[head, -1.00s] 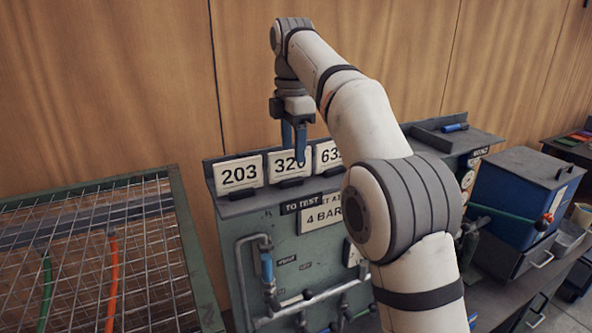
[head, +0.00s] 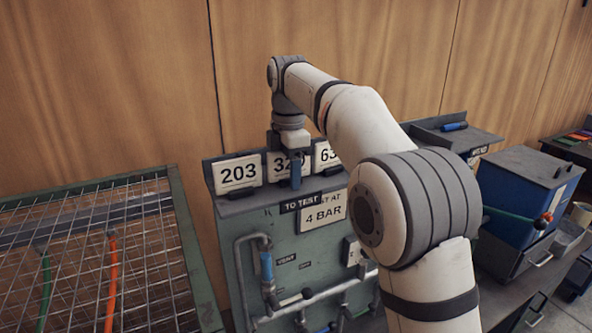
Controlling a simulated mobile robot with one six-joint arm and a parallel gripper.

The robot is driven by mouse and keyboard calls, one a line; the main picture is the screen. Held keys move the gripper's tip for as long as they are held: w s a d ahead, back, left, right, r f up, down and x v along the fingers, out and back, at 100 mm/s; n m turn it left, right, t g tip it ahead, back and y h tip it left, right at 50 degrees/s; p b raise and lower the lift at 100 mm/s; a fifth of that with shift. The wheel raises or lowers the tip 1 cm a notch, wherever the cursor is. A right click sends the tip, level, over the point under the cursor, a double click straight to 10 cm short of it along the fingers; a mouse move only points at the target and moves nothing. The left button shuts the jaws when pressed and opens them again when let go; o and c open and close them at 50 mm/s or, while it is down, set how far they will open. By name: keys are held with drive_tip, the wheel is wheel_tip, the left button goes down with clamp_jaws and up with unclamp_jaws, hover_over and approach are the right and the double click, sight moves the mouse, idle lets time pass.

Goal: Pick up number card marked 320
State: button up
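The number card marked 320 (head: 278,167) stands upright in the middle of a row of cards on top of the grey-green test panel. One finger shows in front of the card; the other is hidden. I cannot tell whether the fingers touch the card or how far apart they are.
Card 203 (head: 238,174) stands close on the left, and a card starting with 63 (head: 326,155) close on the right, partly hidden by my arm. A wire mesh frame (head: 90,250) lies at left. A blue box (head: 520,190) stands at right. A wooden wall is behind.

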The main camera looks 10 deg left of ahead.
drive_tip(key=c, duration=0.9)
